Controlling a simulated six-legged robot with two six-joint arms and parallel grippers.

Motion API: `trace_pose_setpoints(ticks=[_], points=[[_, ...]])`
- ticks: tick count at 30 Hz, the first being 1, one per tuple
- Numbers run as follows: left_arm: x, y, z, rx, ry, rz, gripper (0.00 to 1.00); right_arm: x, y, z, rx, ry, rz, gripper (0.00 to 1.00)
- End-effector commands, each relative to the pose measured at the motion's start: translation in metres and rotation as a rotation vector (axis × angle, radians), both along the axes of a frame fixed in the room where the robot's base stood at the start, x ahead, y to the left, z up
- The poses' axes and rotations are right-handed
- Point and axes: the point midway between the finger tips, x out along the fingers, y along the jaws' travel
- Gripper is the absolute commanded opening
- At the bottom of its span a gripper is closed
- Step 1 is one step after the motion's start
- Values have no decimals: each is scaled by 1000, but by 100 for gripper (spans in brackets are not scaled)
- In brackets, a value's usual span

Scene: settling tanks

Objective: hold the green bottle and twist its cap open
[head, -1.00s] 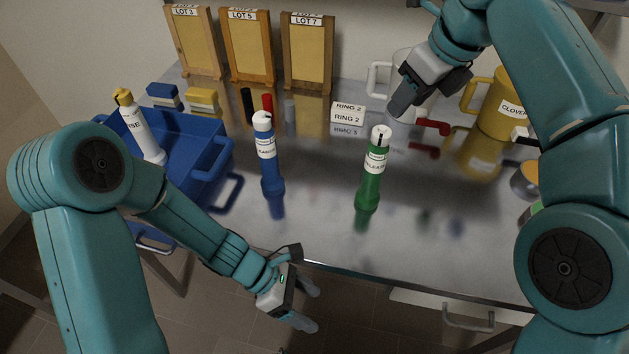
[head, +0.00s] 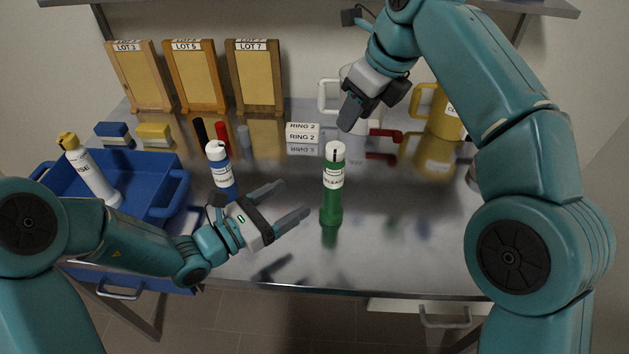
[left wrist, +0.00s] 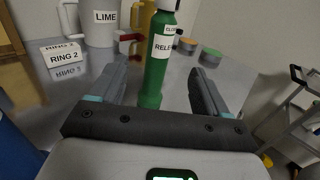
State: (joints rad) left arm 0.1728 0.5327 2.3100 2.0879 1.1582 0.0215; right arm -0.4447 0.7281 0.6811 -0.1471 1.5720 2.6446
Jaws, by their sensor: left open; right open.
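The green bottle (head: 331,205) stands upright on the shiny metal table, with a white label and a white cap (head: 335,151). In the left wrist view the bottle (left wrist: 154,75) stands ahead, between the lines of the two fingers, its top cut off by the frame. My left gripper (head: 292,202) is open and empty, to the left of the bottle and pointing at it, apart from it. It also shows in the left wrist view (left wrist: 160,85). My right gripper (head: 366,116) is open and empty, above and behind the bottle's cap, slightly to the right.
A blue bottle (head: 221,169) with a white cap stands behind my left gripper. A blue bin (head: 160,190) holds a white bottle (head: 91,175) at the left. A yellow mug (head: 440,117), white ring signs (head: 302,133) and framed boards (head: 256,78) stand behind.

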Motion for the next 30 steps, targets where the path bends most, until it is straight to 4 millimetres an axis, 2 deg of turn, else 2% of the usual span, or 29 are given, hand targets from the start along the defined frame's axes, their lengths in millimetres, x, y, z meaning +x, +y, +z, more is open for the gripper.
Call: trace_pose_setpoints(ticks=[9, 16, 22, 30], points=[[46, -53, 0, -1, 1, -6, 76, 0, 0, 0, 0, 0, 0, 43], [77, -87, -1, -1, 2, -5, 76, 0, 0, 0, 0, 0, 0, 43], [92, -102, 0, -1, 3, -3, 76, 0, 0, 0, 0, 0, 0, 43], [95, -105, 0, -1, 4, -3, 76, 0, 0, 0, 0, 0, 0, 43]])
